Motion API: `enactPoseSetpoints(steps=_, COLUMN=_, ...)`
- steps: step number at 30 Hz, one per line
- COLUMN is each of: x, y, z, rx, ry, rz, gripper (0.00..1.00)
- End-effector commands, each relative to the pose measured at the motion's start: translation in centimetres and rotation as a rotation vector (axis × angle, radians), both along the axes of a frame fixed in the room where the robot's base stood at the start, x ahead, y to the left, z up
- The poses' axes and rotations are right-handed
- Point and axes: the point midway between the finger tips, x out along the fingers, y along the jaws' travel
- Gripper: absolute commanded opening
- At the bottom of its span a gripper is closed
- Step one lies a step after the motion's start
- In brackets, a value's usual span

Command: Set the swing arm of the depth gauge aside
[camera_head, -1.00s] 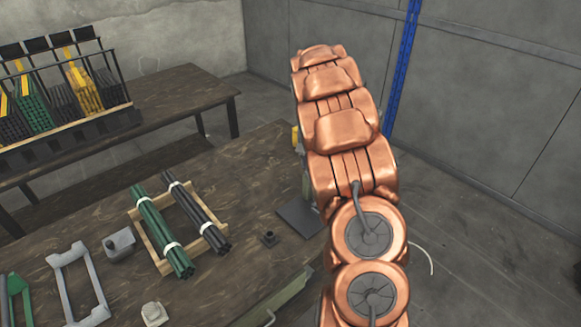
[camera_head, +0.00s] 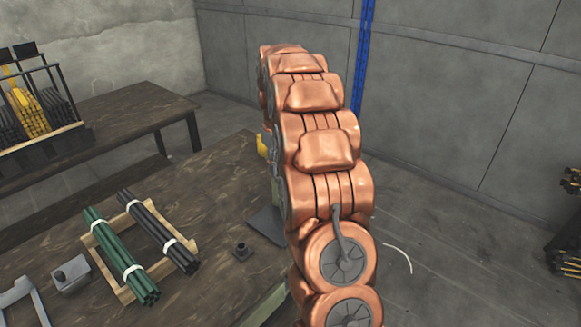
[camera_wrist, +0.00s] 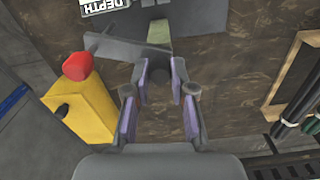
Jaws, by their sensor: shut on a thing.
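The depth gauge shows in the wrist view as a dark plate (camera_wrist: 185,20) with a "DEPTH" label (camera_wrist: 106,5) at the top. Its swing arm (camera_wrist: 118,47) is a grey bar crossing below the label toward my fingertips. My gripper (camera_wrist: 158,75) is shut on the swing arm's near end, where a dark rounded part shows between the purple-padded fingers. The exact contact is partly hidden by the fingers. In the head view my copper arm covers my gripper and most of the gauge; only a dark base plate (camera_head: 266,226) shows beside it.
A yellow box (camera_wrist: 82,112) with a red knob (camera_wrist: 76,66) stands close left of my fingers. A wooden rack (camera_head: 122,291) with green and black rod bundles lies on the table (camera_head: 190,215).

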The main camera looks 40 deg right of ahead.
Motion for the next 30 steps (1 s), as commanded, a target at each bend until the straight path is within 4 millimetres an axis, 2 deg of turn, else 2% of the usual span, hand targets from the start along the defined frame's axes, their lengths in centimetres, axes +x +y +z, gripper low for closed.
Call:
enactPoseSetpoints(steps=12, x=0.29, y=0.37, z=0.16, rx=-0.003, ry=-0.004, rz=0.2, gripper=0.0)
enactPoseSetpoints(steps=29, x=0.26, y=0.31, z=0.22, rx=-0.004, ry=-0.004, rz=0.227, gripper=0.0)
enactPoseSetpoints(steps=30, x=0.26, y=0.31, z=0.23, rx=-0.004, ry=-0.004, rz=0.227, gripper=0.27)
